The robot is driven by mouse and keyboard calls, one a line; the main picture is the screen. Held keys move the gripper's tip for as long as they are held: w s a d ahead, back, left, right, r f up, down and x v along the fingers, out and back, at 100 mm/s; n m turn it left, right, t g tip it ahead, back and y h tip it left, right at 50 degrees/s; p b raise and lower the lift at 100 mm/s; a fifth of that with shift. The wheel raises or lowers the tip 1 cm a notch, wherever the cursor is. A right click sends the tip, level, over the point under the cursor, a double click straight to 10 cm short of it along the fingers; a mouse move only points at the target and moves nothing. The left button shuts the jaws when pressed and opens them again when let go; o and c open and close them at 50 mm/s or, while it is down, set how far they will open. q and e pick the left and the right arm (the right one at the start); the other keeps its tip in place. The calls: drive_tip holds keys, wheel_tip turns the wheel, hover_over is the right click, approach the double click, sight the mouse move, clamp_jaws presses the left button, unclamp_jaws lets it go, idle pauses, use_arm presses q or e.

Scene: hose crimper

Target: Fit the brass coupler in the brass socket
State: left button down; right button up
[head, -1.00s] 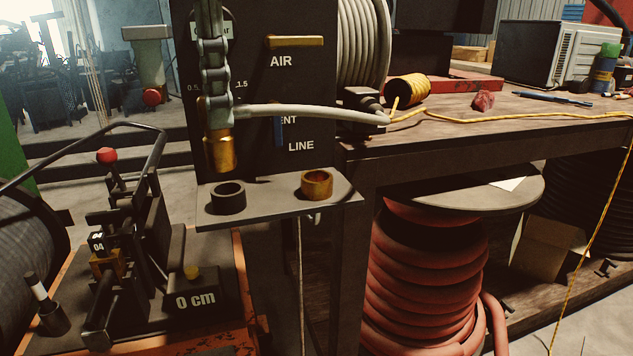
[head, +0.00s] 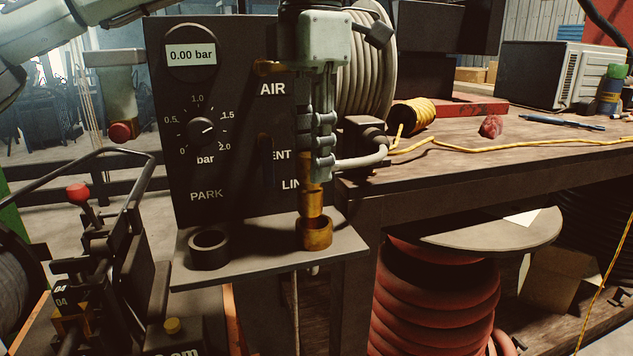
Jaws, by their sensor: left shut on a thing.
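My left gripper (head: 318,165) points down in front of the right part of the black panel. It is shut on the brass coupler (head: 312,200), whose grey hose leaves to the right. The coupler is upright. Its lower end is at the mouth of the brass socket (head: 314,234), which stands on the right of the grey shelf. I cannot tell whether the end is inside the ring or just behind or above it. My right gripper is not in view.
A black socket ring (head: 209,248) stands on the left of the shelf (head: 262,262). The panel (head: 235,185) behind has a dial and a 0.00 bar display (head: 191,55). A hose reel (head: 365,65) and a workbench (head: 440,170) stand to the right.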

sight(316, 185)
use_arm(q)
drive_tip(key=shift+w+d+f, duration=0.15)
drive_tip(key=shift+d, duration=0.1)
drive_tip(key=shift+f, duration=0.25)
wheel_tip(316, 185, down, 3)
drive_tip(key=shift+f, duration=0.3)
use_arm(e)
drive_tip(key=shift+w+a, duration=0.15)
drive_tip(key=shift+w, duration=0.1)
use_arm(q)
drive_tip(key=shift+f, duration=0.2)
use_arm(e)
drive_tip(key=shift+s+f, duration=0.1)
use_arm(q)
drive_tip(key=c, duration=1.2)
unclamp_jaws()
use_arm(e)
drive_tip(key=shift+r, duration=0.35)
use_arm(q)
drive_tip(key=shift+r, duration=0.2)
